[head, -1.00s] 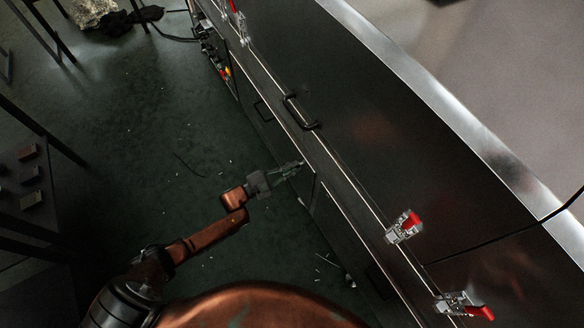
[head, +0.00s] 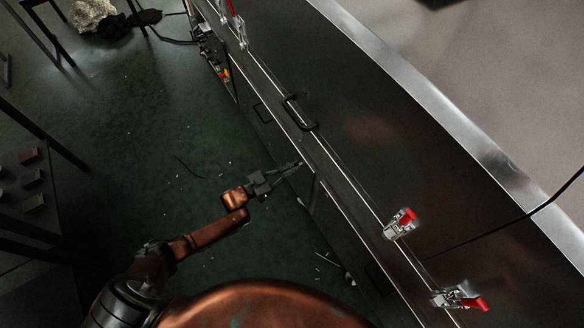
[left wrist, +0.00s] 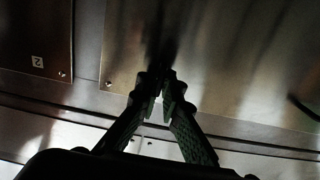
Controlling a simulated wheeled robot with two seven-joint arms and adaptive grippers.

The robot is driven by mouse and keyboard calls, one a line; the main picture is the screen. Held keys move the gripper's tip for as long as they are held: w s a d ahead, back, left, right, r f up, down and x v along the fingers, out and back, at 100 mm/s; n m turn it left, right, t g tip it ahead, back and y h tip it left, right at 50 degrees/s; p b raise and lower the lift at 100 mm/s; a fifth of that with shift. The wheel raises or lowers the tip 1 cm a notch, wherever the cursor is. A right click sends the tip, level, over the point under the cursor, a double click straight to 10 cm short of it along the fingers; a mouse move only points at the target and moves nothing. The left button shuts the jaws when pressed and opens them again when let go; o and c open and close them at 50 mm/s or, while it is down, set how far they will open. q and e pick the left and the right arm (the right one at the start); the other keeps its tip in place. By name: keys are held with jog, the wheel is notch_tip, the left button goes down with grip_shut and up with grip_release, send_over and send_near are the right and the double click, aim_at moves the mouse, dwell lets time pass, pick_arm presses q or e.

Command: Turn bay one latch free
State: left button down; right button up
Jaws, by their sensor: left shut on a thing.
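My left gripper (head: 297,165) is low at the front of the dryer, its fingertips at the lower panels. In the left wrist view its two fingers (left wrist: 158,80) meet in front of a bare metal panel (left wrist: 215,65). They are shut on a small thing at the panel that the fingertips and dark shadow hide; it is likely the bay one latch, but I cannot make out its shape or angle. A neighbouring panel (left wrist: 35,35) at left bears a label (left wrist: 38,63) that reads 2. My right gripper is not in view.
Red-handled toggle clamps (head: 400,223) (head: 460,299) line the dryer's upper edge. A black bar handle (head: 299,112) stands out from its front. A dark rack (head: 32,180) is at the left. The green floor (head: 150,130) between is mostly clear.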

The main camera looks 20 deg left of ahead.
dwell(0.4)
pick_arm(q)
jog(key=c, duration=2.1)
grip_release()
jog(key=shift+s+a, duration=0.1)
jog(key=v, duration=1.1)
jog(key=shift+s+a, duration=0.25)
jog(key=shift+a, duration=0.05)
jog(key=shift+f, duration=0.15)
